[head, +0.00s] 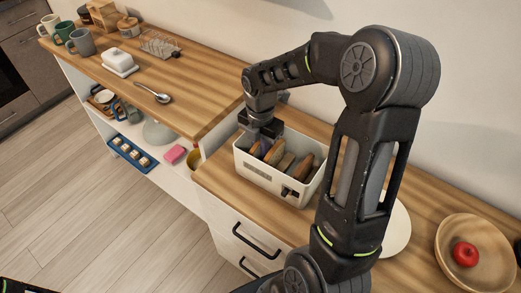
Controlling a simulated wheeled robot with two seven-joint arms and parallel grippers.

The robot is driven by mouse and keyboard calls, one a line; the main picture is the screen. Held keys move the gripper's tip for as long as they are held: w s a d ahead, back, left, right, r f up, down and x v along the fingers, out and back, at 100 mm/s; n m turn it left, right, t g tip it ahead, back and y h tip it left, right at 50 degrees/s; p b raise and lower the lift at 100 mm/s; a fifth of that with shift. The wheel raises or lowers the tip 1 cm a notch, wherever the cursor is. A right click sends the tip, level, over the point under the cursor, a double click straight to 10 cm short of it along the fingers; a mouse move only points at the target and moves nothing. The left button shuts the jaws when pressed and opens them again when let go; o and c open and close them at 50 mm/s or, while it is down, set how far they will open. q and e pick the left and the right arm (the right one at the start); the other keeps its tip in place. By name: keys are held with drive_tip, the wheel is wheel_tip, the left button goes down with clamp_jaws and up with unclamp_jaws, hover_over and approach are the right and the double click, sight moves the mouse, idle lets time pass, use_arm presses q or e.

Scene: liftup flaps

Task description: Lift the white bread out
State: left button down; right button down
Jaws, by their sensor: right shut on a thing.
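A white toaster (266,179) stands on the wooden counter, with several bread slices upright in it. The slices look brown or tan, such as the one near the right end (304,167); I cannot tell by colour which is the white bread. My right gripper (261,139) reaches down from above at the toaster's left end. It is shut on the leftmost bread slice (260,149), which is still low in the toaster and partly hidden by the fingers. My left gripper is not in view.
A white plate (397,229) lies right of the toaster, partly behind my right arm. A wooden bowl (448,243) with a red apple (465,254) is at the far right. The higher counter at left holds mugs, a butter dish (119,61), a toast rack (160,45) and a spoon (153,93).

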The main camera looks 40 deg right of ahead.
wheel_tip(320, 180, up, 10)
drive_tip(key=shift+f+b, duration=0.1)
drive_tip(key=shift+b, duration=0.2)
idle(0.7)
